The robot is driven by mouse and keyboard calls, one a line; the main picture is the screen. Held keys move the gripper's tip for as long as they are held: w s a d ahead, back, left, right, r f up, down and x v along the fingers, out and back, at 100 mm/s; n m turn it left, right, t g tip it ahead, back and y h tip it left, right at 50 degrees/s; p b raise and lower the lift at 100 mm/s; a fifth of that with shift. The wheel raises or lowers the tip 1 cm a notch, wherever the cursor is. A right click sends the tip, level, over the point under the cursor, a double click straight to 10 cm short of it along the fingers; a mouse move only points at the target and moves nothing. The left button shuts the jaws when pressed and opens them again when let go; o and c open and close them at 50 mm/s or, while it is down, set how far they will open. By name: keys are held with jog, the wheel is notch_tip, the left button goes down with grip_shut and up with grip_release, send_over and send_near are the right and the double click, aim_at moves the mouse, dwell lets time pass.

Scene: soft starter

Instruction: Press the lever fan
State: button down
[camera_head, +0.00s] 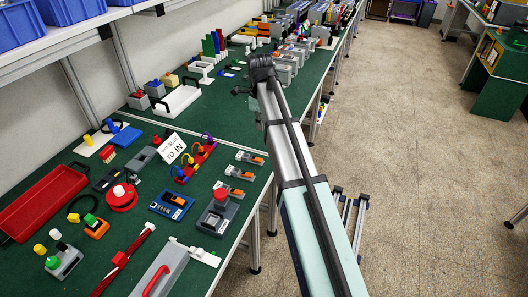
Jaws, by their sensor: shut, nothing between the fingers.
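I cannot tell for certain which thing is the lever fan. A group of coloured upright bars (212,45), green, red and blue, stands on the green bench left of my arm's far end. Small grey blocks with orange levers (234,191) sit in a row along the bench's right edge. My arm reaches up and away from the lower right. My gripper (239,91) shows small and dark beside the arm's far end, over the bench. It is shut and holds nothing. Its fingertips are too small to show clearly, and I see no contact with anything.
The green bench (222,128) runs away along the left. A red tray (45,200), a white sign (171,148), a red push button (221,195) and a red-handled grey box (160,268) crowd its near part. Blue bins (70,10) stand on a shelf above.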

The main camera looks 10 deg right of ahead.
aim_at(259, 160)
jog(key=shift+s+a, duration=0.2)
jog(key=shift+a, duration=0.15)
jog(key=shift+f, duration=0.1)
notch_tip(259, 160, down, 14)
jog(key=p, duration=0.4)
dwell(0.4)
